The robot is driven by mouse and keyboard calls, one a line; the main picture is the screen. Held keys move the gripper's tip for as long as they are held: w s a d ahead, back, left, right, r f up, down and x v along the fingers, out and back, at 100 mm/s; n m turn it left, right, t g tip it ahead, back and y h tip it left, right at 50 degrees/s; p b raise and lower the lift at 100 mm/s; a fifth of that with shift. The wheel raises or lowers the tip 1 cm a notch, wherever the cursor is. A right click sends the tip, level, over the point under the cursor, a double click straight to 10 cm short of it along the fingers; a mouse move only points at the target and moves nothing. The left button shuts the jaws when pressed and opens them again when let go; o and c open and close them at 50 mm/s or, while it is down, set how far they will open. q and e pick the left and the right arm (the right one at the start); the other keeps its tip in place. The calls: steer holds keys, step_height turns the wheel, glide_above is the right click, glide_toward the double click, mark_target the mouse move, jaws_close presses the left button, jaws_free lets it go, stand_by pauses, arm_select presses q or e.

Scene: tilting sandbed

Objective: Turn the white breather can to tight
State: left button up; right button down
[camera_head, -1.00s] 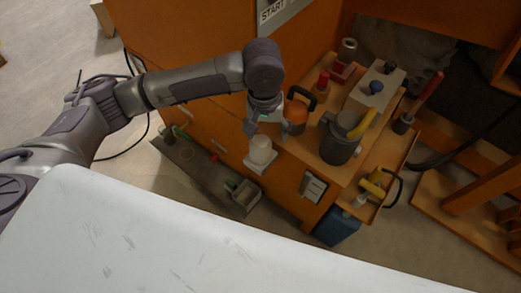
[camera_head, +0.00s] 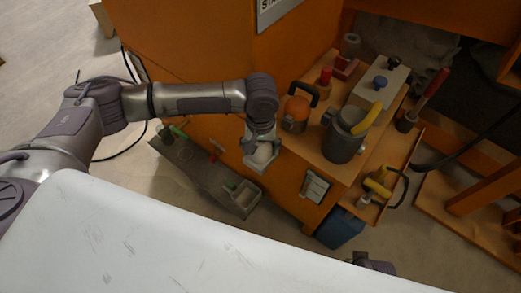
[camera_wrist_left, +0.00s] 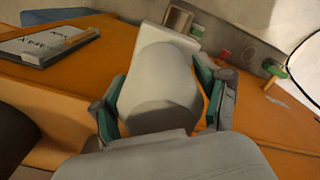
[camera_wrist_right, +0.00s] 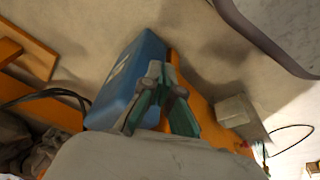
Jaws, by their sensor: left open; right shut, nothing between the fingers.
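The white breather can (camera_head: 262,152) sits on its bracket on the orange cabinet's side. My left gripper (camera_head: 258,146) is over it in the head view. In the left wrist view the can (camera_wrist_left: 160,85) fills the space between the open green-padded fingers of the left gripper (camera_wrist_left: 163,104). The fingers stand on either side of the can; I cannot tell whether they touch it. My right gripper (camera_wrist_right: 162,98) is shut and empty in the right wrist view, in front of a blue box (camera_wrist_right: 128,80). Only a bit of my right arm shows at the head view's bottom edge.
A grey tray (camera_head: 205,172) lies below. A small label board (camera_head: 315,187) hangs on the cabinet.

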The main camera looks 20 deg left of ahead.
arm_select(q)
steer(key=shift+f, duration=0.4)
arm_select(e)
steer(key=shift+w+r, duration=0.1)
steer(key=shift+r, duration=0.25)
arm_select(q)
steer(key=shift+c, duration=0.3)
steer(key=c, duration=0.8)
steer(key=shift+r, duration=0.1)
arm_select(e)
steer(key=shift+r, duration=0.1)
